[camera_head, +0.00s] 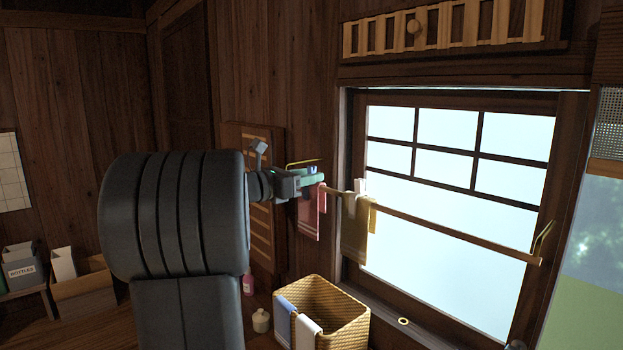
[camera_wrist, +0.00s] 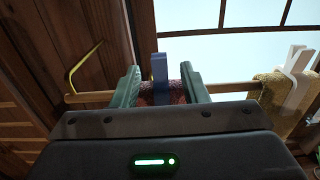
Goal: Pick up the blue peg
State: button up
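The blue peg (camera_wrist: 159,68) stands upright on a red cloth (camera_wrist: 158,94) that hangs over a wooden rod. In the head view a small bit of the blue peg (camera_head: 313,169) shows at my gripper, with the red cloth (camera_head: 309,215) hanging below. My gripper (camera_wrist: 160,78) has one green finger on each side of the peg, with a visible gap on both sides. In the head view my gripper (camera_head: 313,180) is at the rod's left end. The peg's lower part is hard to make out.
A tan towel (camera_head: 357,225) with a white peg (camera_wrist: 291,75) hangs further right on the rod (camera_head: 450,230). A yellow bracket (camera_wrist: 84,66) holds the left end near the wooden wall. A window is behind; a wicker basket (camera_head: 340,308) with cloths stands below.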

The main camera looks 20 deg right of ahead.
jog(key=shift+x, duration=0.95)
jog(key=shift+c, duration=0.2)
grip_shut()
jog(key=shift+r, duration=0.1)
notch_tip(320, 180, up, 10)
jog(key=shift+f+p, duration=0.25)
jog(key=shift+p, duration=0.2)
notch_tip(320, 180, up, 5)
jog(key=p, duration=0.4)
jog(key=shift+p, duration=0.3)
